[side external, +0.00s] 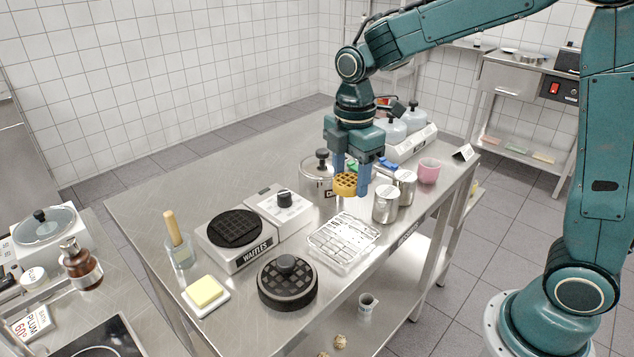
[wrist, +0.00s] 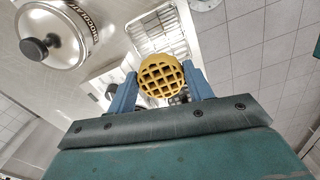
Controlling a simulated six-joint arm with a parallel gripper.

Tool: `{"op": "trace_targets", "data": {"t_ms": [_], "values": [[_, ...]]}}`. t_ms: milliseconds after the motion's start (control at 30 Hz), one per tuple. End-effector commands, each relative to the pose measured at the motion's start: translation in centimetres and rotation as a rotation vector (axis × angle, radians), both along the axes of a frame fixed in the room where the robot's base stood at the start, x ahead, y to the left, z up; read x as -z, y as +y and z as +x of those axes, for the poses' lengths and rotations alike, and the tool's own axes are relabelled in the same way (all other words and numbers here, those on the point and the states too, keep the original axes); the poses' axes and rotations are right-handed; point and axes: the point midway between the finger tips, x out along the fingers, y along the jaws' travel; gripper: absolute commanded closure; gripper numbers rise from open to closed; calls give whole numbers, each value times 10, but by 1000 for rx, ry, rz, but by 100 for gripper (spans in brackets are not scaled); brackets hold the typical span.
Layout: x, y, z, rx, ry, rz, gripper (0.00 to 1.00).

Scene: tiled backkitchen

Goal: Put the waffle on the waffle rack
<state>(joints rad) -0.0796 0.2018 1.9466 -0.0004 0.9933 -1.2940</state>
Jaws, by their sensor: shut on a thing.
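My gripper (side external: 351,182) is shut on a round golden waffle (side external: 345,185) and holds it in the air above the steel table. In the wrist view the waffle (wrist: 162,77) sits between the two blue fingers of my gripper (wrist: 163,85). The waffle rack (side external: 343,240), a wire grid on a tray, stands on the table, below and in front of the waffle in the side view. The rack (wrist: 158,30) also shows beyond the waffle in the wrist view, partly hidden by it. The rack looks empty.
The waffle iron (side external: 237,231) and a round black lid (side external: 287,283) stand left of the rack. Two metal shakers (side external: 386,205) stand close to its right. A lidded pot (side external: 318,182) is just left of my gripper. A pink cup (side external: 429,171) is farther right.

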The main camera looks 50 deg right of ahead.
Motion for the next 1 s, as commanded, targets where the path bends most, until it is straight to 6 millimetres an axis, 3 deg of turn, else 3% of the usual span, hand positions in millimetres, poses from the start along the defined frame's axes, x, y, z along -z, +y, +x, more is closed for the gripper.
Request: {"op": "trace_targets", "data": {"t_ms": [300, 767, 1000], "values": [[56, 0, -1, 0, 4, 0, 72], [75, 0, 0, 0, 2, 0, 72], [101, 0, 0, 0, 3, 0, 72]]}}
